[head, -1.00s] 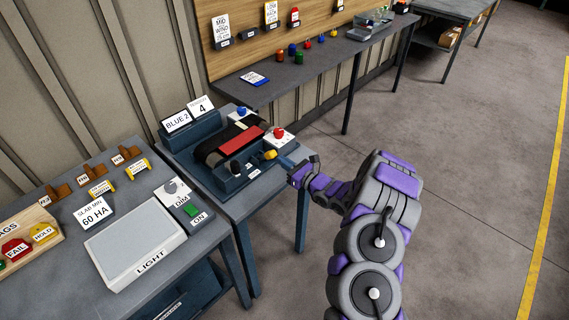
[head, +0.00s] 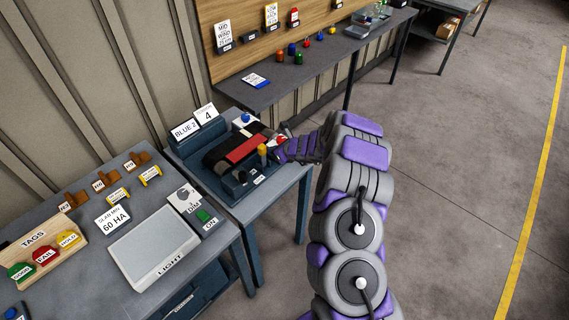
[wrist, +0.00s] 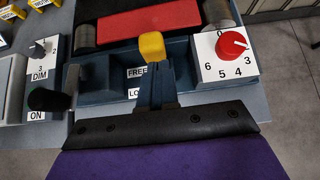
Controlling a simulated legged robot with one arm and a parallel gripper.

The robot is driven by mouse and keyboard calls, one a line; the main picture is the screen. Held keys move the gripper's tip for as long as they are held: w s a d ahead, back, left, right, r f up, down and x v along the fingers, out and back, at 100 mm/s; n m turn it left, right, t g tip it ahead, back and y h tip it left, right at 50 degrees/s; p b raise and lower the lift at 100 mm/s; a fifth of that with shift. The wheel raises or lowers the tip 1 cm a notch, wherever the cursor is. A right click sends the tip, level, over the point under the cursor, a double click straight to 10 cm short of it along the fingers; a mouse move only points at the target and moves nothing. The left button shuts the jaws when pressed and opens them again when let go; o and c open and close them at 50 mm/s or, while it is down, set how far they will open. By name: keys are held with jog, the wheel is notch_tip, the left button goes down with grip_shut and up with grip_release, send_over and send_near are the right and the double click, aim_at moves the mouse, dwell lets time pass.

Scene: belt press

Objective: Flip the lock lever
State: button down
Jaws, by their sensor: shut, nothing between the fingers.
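The lock lever (wrist: 152,47) has a yellow end and stands at the front of the belt press (head: 221,185). In the wrist view its yellow end is above the FREE label (wrist: 137,72); the LOCK label (wrist: 134,93) below is partly covered. In the head view the lever (head: 262,150) looks roughly upright. My gripper (wrist: 156,70) is shut and empty, its narrow blue fingers just in front of the yellow end. I cannot tell whether they touch it. In the head view my gripper (head: 275,153) is just right of the lever, its fingers largely hidden.
A white block with a red dial (wrist: 231,44) stands close on the right. The light panel table (head: 155,247) stands at left; open floor lies at right.

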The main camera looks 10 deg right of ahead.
jog(key=shift+w+a+r+p, duration=0.15)
jog(key=shift+w+r+p, duration=0.25)
jog(key=shift+p, duration=0.55)
jog(key=shift+w, duration=0.15)
jog(key=shift+w+a+p, duration=0.2)
jog(key=shift+a+p, duration=0.05)
jog(key=shift+p, duration=0.25)
jog(key=shift+r, duration=0.1)
